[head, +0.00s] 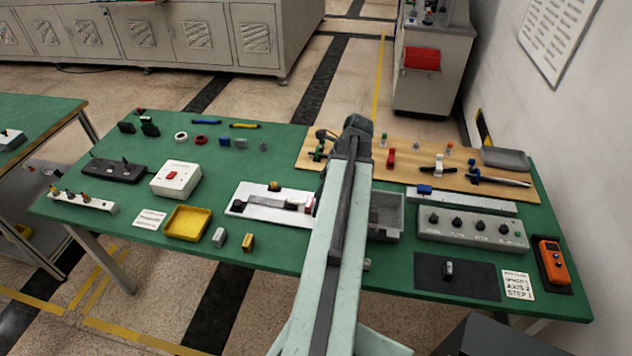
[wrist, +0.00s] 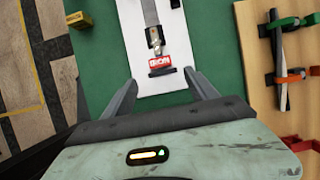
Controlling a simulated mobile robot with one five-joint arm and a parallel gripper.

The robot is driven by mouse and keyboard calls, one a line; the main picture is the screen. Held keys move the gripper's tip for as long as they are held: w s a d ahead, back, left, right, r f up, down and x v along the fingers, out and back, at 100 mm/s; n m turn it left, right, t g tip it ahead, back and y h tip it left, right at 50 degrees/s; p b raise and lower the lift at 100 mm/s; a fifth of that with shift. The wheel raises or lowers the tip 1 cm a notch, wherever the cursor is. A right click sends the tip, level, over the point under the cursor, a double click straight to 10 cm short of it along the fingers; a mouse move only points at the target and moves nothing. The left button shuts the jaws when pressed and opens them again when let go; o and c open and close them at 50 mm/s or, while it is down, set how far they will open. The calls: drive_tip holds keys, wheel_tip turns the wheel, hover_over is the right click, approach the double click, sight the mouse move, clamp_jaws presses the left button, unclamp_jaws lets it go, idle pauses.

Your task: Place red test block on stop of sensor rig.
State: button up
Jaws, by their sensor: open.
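A red block (wrist: 159,61) with white lettering sits at the near end of the sensor rig's white plate (wrist: 187,85) in the wrist view. A dark piece (wrist: 160,72) shows against its lower edge; I cannot tell if this is the stop. A metal cylinder (wrist: 155,38) and grey rail (wrist: 151,12) lie beyond the block. My gripper (wrist: 160,76) is open, fingers either side of the block's line, with no visible contact. In the head view, the white plate (head: 245,207) lies left of my arm, with a sliver of red (head: 308,204) at its right end.
A wooden board (head: 402,171) with clips and tools lies behind my arm. A yellow tray (head: 187,222), grey block (head: 220,238) and yellow block (head: 247,243) stand left. A grey bin (head: 386,215) and control box (head: 472,229) stand right.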

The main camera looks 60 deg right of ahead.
drive_tip(key=shift+s+r, duration=0.15)
drive_tip(key=shift+r, duration=0.15)
drive_tip(key=w+a+f+n+g, duration=0.1)
drive_tip(key=w+a+n+g, duration=0.2)
drive_tip(key=w+a+n, duration=1.95)
drive_tip(key=a+n, duration=0.2)
drive_tip(key=a, duration=0.6)
drive_tip(key=w+a+n+g+h, duration=0.1)
drive_tip(key=a+n, duration=0.3)
drive_tip(key=a, duration=0.6)
drive_tip(key=w+a+n, duration=0.2)
drive_tip(key=a+n, duration=0.2)
drive_tip(key=a, duration=0.7)
drive_tip(key=shift+w+f, duration=0.35)
drive_tip(key=shift+f, duration=0.1)
